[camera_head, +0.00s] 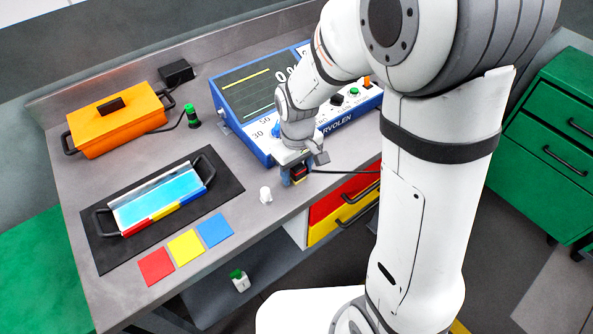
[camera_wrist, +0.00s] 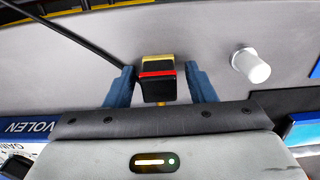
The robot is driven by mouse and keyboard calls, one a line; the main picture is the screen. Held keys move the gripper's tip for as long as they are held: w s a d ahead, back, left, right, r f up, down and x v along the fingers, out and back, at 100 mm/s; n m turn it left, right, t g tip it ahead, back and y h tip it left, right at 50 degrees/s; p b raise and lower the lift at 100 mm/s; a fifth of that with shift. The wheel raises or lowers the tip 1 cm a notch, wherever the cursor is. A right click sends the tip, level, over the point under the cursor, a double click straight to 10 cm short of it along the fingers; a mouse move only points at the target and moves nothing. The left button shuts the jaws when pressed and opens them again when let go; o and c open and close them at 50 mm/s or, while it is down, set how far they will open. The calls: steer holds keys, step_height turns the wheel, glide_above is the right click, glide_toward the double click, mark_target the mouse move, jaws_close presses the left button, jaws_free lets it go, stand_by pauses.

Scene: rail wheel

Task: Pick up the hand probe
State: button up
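The hand probe (camera_wrist: 158,87) is a small dark block with a red and a yellow band at its end. In the wrist view it sits between the two blue fingers of my gripper (camera_wrist: 160,84), with a narrow gap showing on each side. My gripper is open around it. In the head view the gripper (camera_head: 296,177) is low at the bench's front edge, and the probe (camera_head: 299,171) shows partly between the fingers. A black cable (camera_head: 345,172) runs right from there. Whether the probe rests on the bench is hard to tell.
A small white cylinder (camera_head: 265,195) stands left of the gripper. The blue instrument (camera_head: 245,95) is behind it. An orange case (camera_head: 115,120), a black mat (camera_head: 100,255) with a tray (camera_head: 160,198), and coloured squares (camera_head: 185,246) lie to the left. Open drawers (camera_head: 345,210) are below.

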steer(key=c, duration=0.9)
steer(key=shift+r, duration=0.15)
